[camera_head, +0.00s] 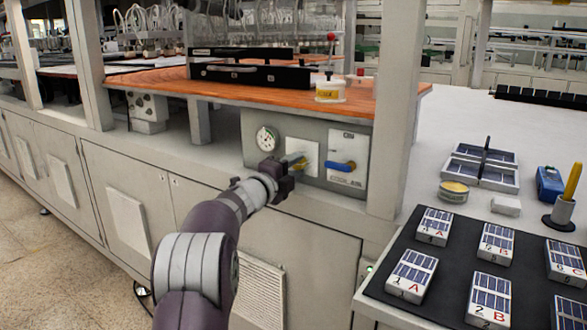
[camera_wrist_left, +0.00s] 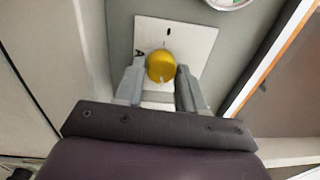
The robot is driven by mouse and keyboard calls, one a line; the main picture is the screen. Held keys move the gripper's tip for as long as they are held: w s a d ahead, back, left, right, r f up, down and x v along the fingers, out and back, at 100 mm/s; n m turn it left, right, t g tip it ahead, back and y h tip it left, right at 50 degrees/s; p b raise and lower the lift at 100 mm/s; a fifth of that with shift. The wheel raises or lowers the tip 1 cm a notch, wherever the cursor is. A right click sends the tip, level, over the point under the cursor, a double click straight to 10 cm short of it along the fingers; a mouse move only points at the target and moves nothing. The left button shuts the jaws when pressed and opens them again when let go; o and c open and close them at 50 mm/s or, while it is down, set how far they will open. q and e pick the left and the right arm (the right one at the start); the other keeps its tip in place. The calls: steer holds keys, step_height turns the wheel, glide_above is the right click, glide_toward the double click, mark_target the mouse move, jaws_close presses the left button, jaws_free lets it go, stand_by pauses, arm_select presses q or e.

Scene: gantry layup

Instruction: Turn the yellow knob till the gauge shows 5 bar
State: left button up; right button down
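The yellow knob (camera_wrist_left: 160,67) sits on a white plate (camera_wrist_left: 190,42) in the left wrist view. In the head view this plate (camera_head: 303,150) is on the grey panel under the wooden bench top, and my gripper mostly hides the knob. My left gripper (camera_wrist_left: 160,72) has one finger on each side of the knob, very close to it; I cannot tell whether they press on it. The same gripper (camera_head: 297,163) shows at the panel in the head view. The round gauge (camera_head: 267,138) is left of the plate; its needle is too small to read. My right gripper is not in view.
A blue-handled valve (camera_head: 341,166) on a white plate is just right of the knob. A white post (camera_head: 398,110) stands farther right. A black mat (camera_head: 453,258) with several labelled panel boxes lies at the lower right. A red-topped lever (camera_head: 330,65) stands on the bench above.

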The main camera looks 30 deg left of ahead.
arm_select(q)
steer(key=shift+o, duration=1.2)
steer(key=s+a, duration=0.1)
steer(key=s, duration=1.1)
steer(key=shift+s+f, duration=0.35)
steer(key=shift+a, duration=0.1)
